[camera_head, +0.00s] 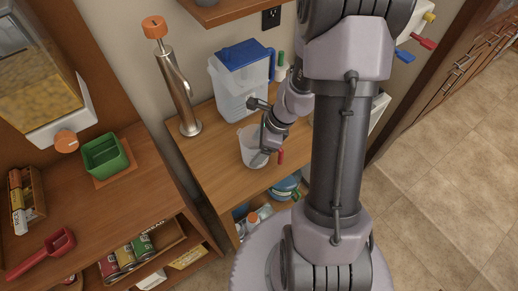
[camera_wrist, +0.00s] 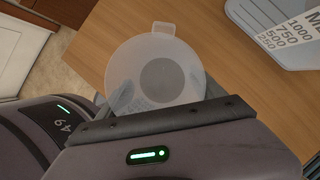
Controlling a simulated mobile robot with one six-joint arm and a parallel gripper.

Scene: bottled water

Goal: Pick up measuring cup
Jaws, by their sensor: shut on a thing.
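The measuring cup (camera_head: 249,150) is translucent white and stands at the front part of the wooden counter in the head view. It also shows in the wrist view (camera_wrist: 160,50), seen from above, with its round base and a small tab on its rim. My gripper (camera_head: 266,150) is at the right side of the cup and shut on it. In the wrist view the fingers are partly hidden behind my wrist housing and blurred through the cup wall. I cannot tell whether the cup's base touches the counter.
A pitcher with a blue lid (camera_head: 240,75) stands behind the cup, close to my wrist. A metal dispenser with an orange cap (camera_head: 176,85) stands at the back left. The counter (camera_head: 205,160) is clear left of the cup. A green container (camera_head: 105,158) sits on the left shelf.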

